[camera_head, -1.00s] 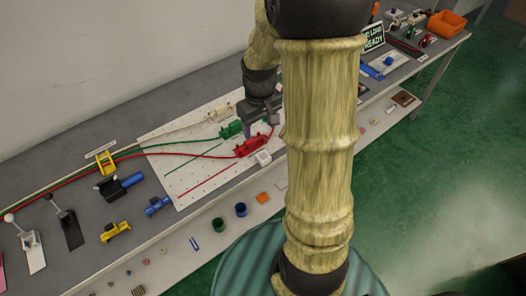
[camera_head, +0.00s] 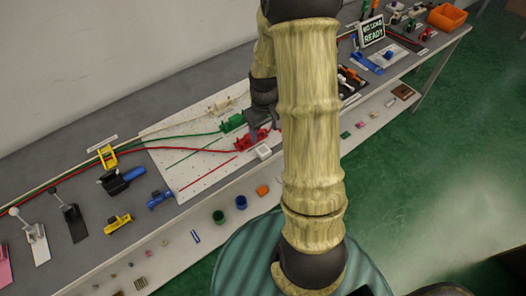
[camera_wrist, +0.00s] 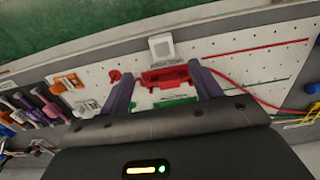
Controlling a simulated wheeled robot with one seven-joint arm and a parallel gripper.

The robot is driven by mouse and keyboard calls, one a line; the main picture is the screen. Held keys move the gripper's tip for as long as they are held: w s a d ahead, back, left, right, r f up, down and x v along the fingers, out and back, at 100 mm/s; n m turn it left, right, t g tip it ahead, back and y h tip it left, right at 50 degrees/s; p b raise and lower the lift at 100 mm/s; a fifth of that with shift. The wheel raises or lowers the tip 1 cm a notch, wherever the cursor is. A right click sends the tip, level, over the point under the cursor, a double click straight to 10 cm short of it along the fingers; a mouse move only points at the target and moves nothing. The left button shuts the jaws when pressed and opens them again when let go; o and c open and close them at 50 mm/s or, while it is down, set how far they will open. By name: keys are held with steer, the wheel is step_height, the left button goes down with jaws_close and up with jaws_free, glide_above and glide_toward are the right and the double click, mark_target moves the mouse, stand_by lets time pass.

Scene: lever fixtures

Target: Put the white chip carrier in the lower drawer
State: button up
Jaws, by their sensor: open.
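A small white square block (camera_head: 264,152), which may be the white chip carrier, sits at the front edge of the white pegboard; it also shows at the top middle of the wrist view (camera_wrist: 161,47). No drawer can be clearly made out. My gripper (camera_wrist: 160,68) is open and points down over the board. In the wrist view its fingers stand on either side of a red clamp-like fixture (camera_wrist: 165,76), with the white block beyond them. In the head view my gripper (camera_head: 254,132) is near the red fixture, behind the white block, with nothing visibly held.
A green fixture (camera_head: 232,122) and red and green cables lie on the pegboard (camera_head: 185,160). Lever fixtures (camera_head: 70,220) stand at the left. A lower shelf (camera_head: 180,262) holds blue and green cups. My arm hides part of the bench.

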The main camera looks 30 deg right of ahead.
glide_above(262, 149)
steer(key=shift+s+d+f, duration=0.15)
steer(key=shift+f, duration=1.05)
steer(key=shift+s+d+f, duration=0.15)
steer(key=shift+f, duration=1.05)
steer(key=shift+w+a+f+p, duration=0.15)
steer(key=shift+f+p, duration=0.1)
steer(key=shift+f, duration=1.05)
steer(key=shift+w+a+f+p, duration=0.15)
steer(key=shift+f+p, duration=0.1)
steer(key=shift+f, duration=1.05)
steer(key=shift+d, duration=0.1)
steer(key=c, duration=1.1)
steer(key=shift+c, duration=0.2)
steer(key=shift+r, duration=0.15)
